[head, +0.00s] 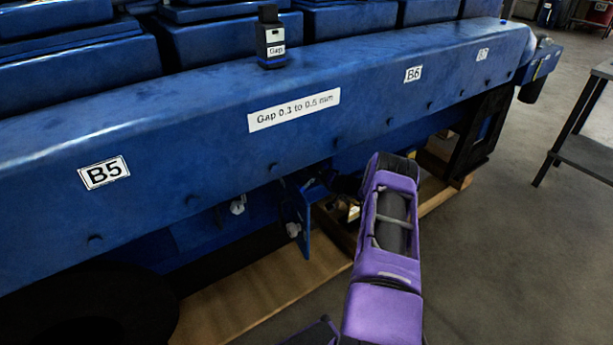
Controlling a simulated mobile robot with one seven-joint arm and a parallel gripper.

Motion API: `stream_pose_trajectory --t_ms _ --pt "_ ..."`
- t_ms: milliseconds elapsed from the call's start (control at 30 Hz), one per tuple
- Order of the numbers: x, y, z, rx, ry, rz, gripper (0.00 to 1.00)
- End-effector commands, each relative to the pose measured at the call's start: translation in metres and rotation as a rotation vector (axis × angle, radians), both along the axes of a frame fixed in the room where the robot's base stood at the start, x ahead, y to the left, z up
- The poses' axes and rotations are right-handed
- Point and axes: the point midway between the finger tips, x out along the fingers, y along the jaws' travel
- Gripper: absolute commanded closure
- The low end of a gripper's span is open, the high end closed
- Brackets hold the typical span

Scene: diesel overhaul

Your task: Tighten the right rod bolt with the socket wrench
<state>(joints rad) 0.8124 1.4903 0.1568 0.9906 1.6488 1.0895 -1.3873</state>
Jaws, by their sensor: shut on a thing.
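My purple arm (385,285) reaches up from the bottom to the underside of the long blue beam. Its dark upper end stands in front of the beam's lower edge. My gripper cannot be made out; it is hidden behind the arm or below the beam. A dark shape (342,184) lies just left of the arm's end, too shadowed to identify. I cannot make out the socket wrench, the right rod bolt or their contact.
The blue beam (205,150) crosses the view with labels B5 and B6. Two pale fittings (238,205) (293,229) show below. Wooden boards (275,290) lie underneath. A dark table (585,155) stands right; floor between is clear.

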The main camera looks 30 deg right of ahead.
Motion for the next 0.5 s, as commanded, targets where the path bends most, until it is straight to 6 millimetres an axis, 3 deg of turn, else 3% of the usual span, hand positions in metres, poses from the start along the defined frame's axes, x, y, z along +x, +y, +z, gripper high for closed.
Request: stream_pose_trajectory --t_ms 500 --pt "-0.0034 -0.0013 0.0023 0.000 -0.002 -0.001 1.00"
